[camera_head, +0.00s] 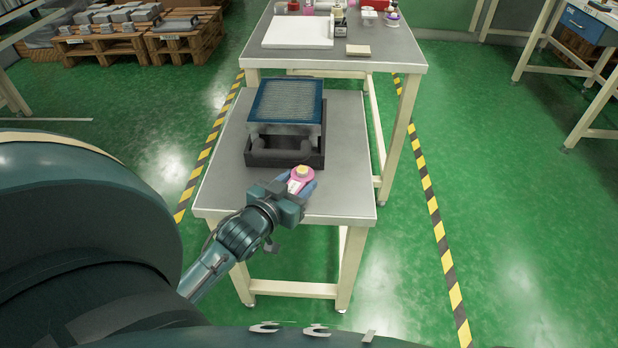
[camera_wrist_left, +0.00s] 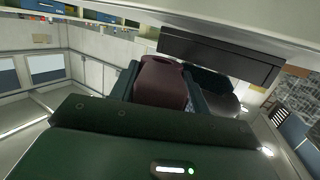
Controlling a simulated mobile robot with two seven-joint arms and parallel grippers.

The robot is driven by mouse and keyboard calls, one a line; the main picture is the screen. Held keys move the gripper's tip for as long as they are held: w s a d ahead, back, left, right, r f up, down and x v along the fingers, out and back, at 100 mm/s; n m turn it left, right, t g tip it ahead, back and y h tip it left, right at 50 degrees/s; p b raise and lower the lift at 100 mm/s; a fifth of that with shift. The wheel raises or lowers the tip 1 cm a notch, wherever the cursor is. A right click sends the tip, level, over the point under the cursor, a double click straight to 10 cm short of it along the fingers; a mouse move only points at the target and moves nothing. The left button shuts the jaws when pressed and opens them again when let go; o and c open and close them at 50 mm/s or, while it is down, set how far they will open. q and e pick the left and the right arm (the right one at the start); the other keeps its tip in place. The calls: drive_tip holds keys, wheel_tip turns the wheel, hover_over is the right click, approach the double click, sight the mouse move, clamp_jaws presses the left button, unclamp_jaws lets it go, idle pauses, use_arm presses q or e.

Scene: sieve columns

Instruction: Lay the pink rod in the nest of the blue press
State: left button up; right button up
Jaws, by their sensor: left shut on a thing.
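My left gripper (camera_head: 302,183) is shut on the pink rod (camera_head: 297,186), which has a yellow end and a pale patch on its side. In the left wrist view the rod looks dark red (camera_wrist_left: 160,82) between the two fingers (camera_wrist_left: 160,90). The gripper is in front of the blue press (camera_head: 286,101), apart from it, over the front right of the small grey table. The press has a blue-framed, ribbed top above a dark base (camera_head: 284,160). Its nest is hard to make out under the top. My right gripper is not in view.
The small grey table (camera_head: 228,190) has bare room at its front and sides.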

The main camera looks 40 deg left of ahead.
sight(304, 180)
use_arm(q)
drive_tip(key=w, duration=0.1)
drive_tip(key=w+f, duration=0.1)
drive_tip(key=w, duration=0.1)
drive_tip(key=shift+a+f, duration=0.1)
drive_tip(key=shift+f, duration=0.2)
drive_tip(key=shift+w+a+f+b, duration=0.1)
drive_tip(key=shift+w+f+b, duration=0.4)
drive_tip(key=shift+w, duration=0.3)
drive_tip(key=shift+w+f+b, duration=0.25)
drive_tip(key=shift+w+f, duration=0.35)
drive_tip(key=shift+w, duration=0.15)
drive_tip(key=shift+f, duration=0.15)
drive_tip(key=o, duration=0.8)
